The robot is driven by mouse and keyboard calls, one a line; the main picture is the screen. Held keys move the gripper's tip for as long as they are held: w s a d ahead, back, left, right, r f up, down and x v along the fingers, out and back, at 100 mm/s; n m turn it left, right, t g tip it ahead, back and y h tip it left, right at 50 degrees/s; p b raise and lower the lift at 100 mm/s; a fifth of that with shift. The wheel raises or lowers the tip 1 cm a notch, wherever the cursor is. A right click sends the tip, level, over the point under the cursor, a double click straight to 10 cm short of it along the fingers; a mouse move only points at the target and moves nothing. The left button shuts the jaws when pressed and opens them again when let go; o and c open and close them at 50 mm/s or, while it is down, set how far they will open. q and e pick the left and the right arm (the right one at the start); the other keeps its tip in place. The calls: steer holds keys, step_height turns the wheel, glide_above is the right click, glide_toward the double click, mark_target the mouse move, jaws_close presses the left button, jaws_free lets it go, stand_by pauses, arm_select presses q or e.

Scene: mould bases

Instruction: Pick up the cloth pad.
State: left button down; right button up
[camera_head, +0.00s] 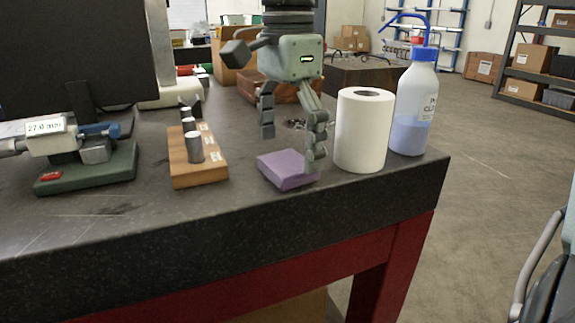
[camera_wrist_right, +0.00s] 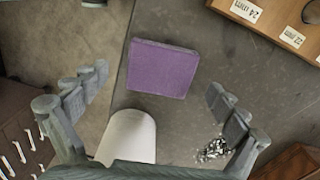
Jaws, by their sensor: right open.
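The cloth pad (camera_head: 287,168) is a flat purple block lying on the dark bench top near its front edge. It also shows whole in the right wrist view (camera_wrist_right: 162,69), close to the bench edge. My right gripper (camera_head: 290,148) points down with its fingers spread, and nothing is held between them. One finger overlaps the pad's right side in the head view. In the right wrist view the spread fingers (camera_wrist_right: 158,84) appear on either side of the pad, with no clear contact. My left gripper is not in view.
A white paper roll (camera_head: 362,132) and a blue-capped bottle (camera_head: 413,105) stand right of the pad. A wooden block with metal pins (camera_head: 199,170) is on its left. A green-based measuring device (camera_head: 88,168) is farther left. Metal shavings (camera_wrist_right: 214,149) lie near one finger.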

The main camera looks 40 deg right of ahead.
mark_target(288, 163)
steer(key=shift+f, duration=0.65)
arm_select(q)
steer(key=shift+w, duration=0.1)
arm_select(e)
steer(key=c, duration=1.1)
steer(key=shift+c, duration=0.2)
steer(key=shift+r, duration=0.5)
steer(key=r, duration=0.3)
steer(key=shift+s+a+r, duration=0.1)
steer(key=shift+s+r, duration=0.15)
steer(key=shift+r, duration=0.05)
arm_select(q)
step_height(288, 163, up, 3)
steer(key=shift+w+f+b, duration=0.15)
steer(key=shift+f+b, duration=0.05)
steer(key=shift+b, duration=0.4)
arm_select(e)
steer(key=s+a+r, duration=0.2)
steer(key=s+r, duration=0.4)
steer(key=s, duration=0.5)
steer(key=shift+a+r, duration=0.2)
steer(key=shift+r, duration=0.05)
